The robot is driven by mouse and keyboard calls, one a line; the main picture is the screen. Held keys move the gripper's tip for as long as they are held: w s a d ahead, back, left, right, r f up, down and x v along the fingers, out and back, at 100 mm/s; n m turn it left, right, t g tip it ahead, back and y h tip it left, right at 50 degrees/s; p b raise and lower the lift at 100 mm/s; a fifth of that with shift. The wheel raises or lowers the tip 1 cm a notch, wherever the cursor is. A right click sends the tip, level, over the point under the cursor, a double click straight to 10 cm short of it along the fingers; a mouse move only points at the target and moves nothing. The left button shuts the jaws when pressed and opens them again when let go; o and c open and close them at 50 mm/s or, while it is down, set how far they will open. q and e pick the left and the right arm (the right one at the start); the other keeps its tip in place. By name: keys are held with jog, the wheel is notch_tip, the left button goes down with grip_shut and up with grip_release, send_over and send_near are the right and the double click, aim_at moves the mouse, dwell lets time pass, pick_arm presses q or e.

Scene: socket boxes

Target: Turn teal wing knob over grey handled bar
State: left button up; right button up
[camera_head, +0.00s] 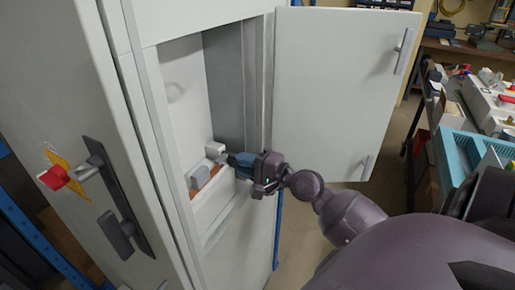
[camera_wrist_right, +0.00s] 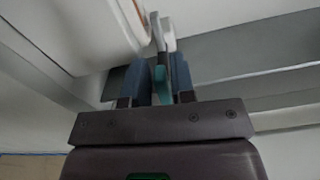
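My right gripper (camera_head: 236,158) reaches into the open cabinet, its blue fingers by a small light-grey block (camera_head: 215,150). In the right wrist view, the two blue fingers (camera_wrist_right: 161,75) stand on both sides of a teal piece (camera_wrist_right: 162,86), which looks like the wing knob and fills the gap between them. A pale grey bar-like part (camera_wrist_right: 157,32) shows just past the fingertips; I cannot tell for certain that it is the handled bar. In the head view the knob is hidden by the fingers. My left gripper is not in view.
The cabinet door (camera_head: 335,90) stands open at the right. A second grey block (camera_head: 200,176) sits beside the gripper. A cluttered bench with a light-blue tray (camera_head: 455,165) stands at the right.

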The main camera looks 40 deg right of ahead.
jog(key=b+v, duration=0.3)
jog(key=v, duration=0.7)
jog(key=shift+s, duration=0.2)
jog(key=shift+d, duration=0.1)
dwell(0.4)
